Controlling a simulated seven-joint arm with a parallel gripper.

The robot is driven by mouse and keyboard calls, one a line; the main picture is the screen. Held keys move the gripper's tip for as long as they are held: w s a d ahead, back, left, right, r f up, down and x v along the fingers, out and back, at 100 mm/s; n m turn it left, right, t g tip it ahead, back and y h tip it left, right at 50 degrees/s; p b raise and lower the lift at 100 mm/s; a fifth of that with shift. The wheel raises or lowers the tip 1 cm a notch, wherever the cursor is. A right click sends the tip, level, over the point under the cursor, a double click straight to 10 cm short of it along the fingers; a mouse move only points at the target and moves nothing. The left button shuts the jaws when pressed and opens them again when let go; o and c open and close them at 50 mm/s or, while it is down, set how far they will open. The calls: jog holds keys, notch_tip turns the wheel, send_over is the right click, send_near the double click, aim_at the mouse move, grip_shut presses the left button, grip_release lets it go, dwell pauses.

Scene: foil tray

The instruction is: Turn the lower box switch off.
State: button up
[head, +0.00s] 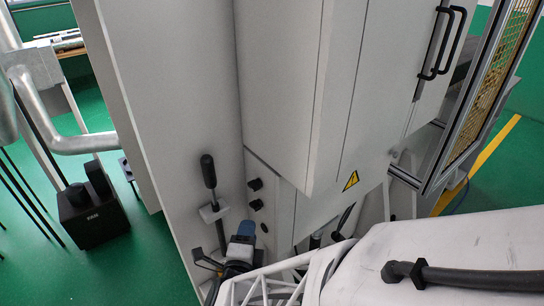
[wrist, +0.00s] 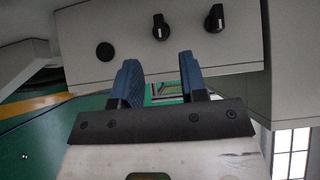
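Two black rotary switches sit on the grey box panel beside the tall cabinet. In the head view the upper switch (head: 255,184) is above the lower switch (head: 256,205). The wrist view is turned sideways; there the lower switch (wrist: 160,27) appears in the middle and the upper switch (wrist: 214,18) to its right. Both show a white mark. My gripper (head: 243,235) has blue fingers and is below the lower switch in the head view. In the wrist view my gripper (wrist: 158,60) is open with an empty gap, its fingertips apart from the lower switch.
A round black button (wrist: 105,51) is on the same panel, beside the lower switch. A black-handled lever (head: 208,172) stands left of the switches. The cabinet's jutting grey body (head: 290,90), with a yellow warning sign (head: 351,181), is close on the right.

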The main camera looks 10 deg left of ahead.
aim_at(254, 210)
jog(key=shift+w, duration=0.15)
jog(key=shift+w, duration=3.7)
grip_shut()
